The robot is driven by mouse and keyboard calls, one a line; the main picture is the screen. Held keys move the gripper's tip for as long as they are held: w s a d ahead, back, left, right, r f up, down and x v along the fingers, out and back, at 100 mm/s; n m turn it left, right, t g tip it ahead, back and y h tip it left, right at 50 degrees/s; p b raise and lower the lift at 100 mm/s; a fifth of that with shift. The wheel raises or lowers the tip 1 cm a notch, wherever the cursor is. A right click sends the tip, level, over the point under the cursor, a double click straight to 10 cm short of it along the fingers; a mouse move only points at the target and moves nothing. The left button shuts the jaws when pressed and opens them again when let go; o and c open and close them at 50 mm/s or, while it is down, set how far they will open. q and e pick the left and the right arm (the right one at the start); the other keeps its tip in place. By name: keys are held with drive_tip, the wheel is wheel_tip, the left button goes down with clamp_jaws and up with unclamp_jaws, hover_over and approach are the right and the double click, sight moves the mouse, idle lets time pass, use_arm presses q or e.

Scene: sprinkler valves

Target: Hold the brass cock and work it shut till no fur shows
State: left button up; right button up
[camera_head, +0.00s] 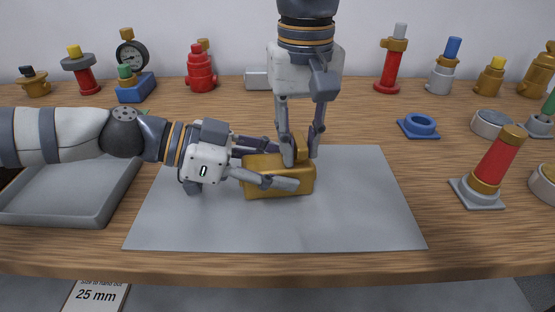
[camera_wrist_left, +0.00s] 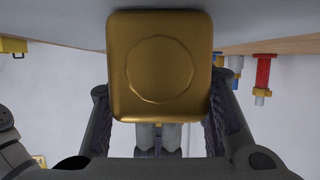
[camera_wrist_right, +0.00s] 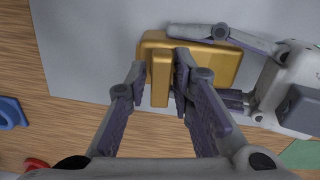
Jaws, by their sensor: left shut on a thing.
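The brass cock (camera_head: 262,180) lies on a grey mat (camera_head: 360,220), its block-shaped body held level. My left gripper (camera_head: 278,170) is shut on the body, with one finger along each side. In the left wrist view the body's square end (camera_wrist_left: 160,30) with a round face fills the space between the fingers. A flat brass handle (camera_wrist_right: 161,80) stands on the body and lies across its length. My right gripper (camera_wrist_right: 157,80) points down and straddles the handle, open: the right-hand finger is close to it, a gap shows at the other. No fur is visible; parts of the body are hidden.
A grey tray (camera_head: 75,215) stands at the left under my left arm. A red-and-brass valve (camera_head: 492,165) and a blue ring base (camera_head: 420,126) stand at the right. Several fittings line the back. The mat's front part is clear. A "25 mm" card (camera_head: 96,295) hangs below the table edge.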

sight(300, 139)
drive_tip(key=shift+o, duration=0.3)
wheel_tip(300, 139, up, 7)
idle(1.1)
use_arm(q)
drive_tip(key=o, duration=2.2)
drive_tip(key=shift+c, duration=0.2)
